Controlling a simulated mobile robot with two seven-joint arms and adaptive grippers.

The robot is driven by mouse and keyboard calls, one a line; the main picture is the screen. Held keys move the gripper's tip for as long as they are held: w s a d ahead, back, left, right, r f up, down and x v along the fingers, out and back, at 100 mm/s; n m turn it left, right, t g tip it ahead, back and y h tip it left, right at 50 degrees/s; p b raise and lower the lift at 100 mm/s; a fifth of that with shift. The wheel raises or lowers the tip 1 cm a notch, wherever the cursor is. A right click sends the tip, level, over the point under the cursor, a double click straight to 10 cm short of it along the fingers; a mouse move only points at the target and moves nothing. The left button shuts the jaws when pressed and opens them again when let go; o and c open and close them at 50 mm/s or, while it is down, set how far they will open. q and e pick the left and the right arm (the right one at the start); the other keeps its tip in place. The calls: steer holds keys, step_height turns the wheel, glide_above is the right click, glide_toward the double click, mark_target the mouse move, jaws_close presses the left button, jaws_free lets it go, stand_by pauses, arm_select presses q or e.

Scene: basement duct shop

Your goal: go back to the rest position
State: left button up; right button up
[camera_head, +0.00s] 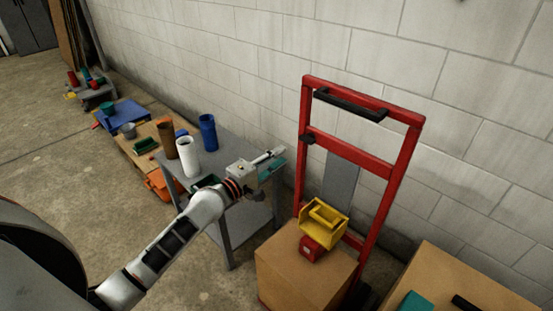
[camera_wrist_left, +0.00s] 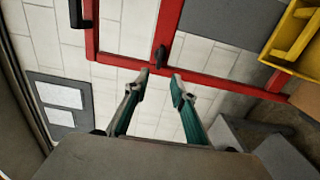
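My left arm reaches in from the lower left of the head view, and my left gripper (camera_head: 276,160) hangs above the right end of the small grey table (camera_head: 231,247). In the left wrist view the two teal fingers of my left gripper (camera_wrist_left: 161,84) stand apart with nothing between them. The gripper points toward the red hand truck frame (camera_wrist_left: 215,79) and the block wall, apparently clear of both. My right gripper is not in either view.
On the table stand a white cylinder (camera_head: 188,157), a brown one (camera_head: 167,139) and a blue one (camera_head: 208,132). The red hand truck (camera_head: 387,190) leans near the wall. A yellow bin (camera_head: 322,224) and a red item (camera_head: 311,249) top a cardboard box (camera_head: 292,278). Floor at left is open.

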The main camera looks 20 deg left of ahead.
arm_select(q)
steer(key=shift+s+a, duration=0.1)
steer(key=shift+s, duration=0.15)
stand_by(0.3)
steer(key=s+d+f+m+g+y, duration=0.2)
steer(key=s+d+f+m+g, duration=0.1)
steer(key=s+f+m, duration=0.6)
steer(key=s+d+f+m+g+y, duration=0.1)
steer(key=s+d+f+m+g, duration=0.2)
steer(key=s+f+m, duration=0.6)
steer(key=s+f, duration=0.3)
steer(key=s, duration=0.3)
steer(key=s+f, duration=0.4)
steer(key=s, duration=0.3)
steer(key=shift+d+f+m+y, duration=0.25)
steer(key=shift+d+m+y, duration=0.05)
steer(key=shift+d+y, duration=0.1)
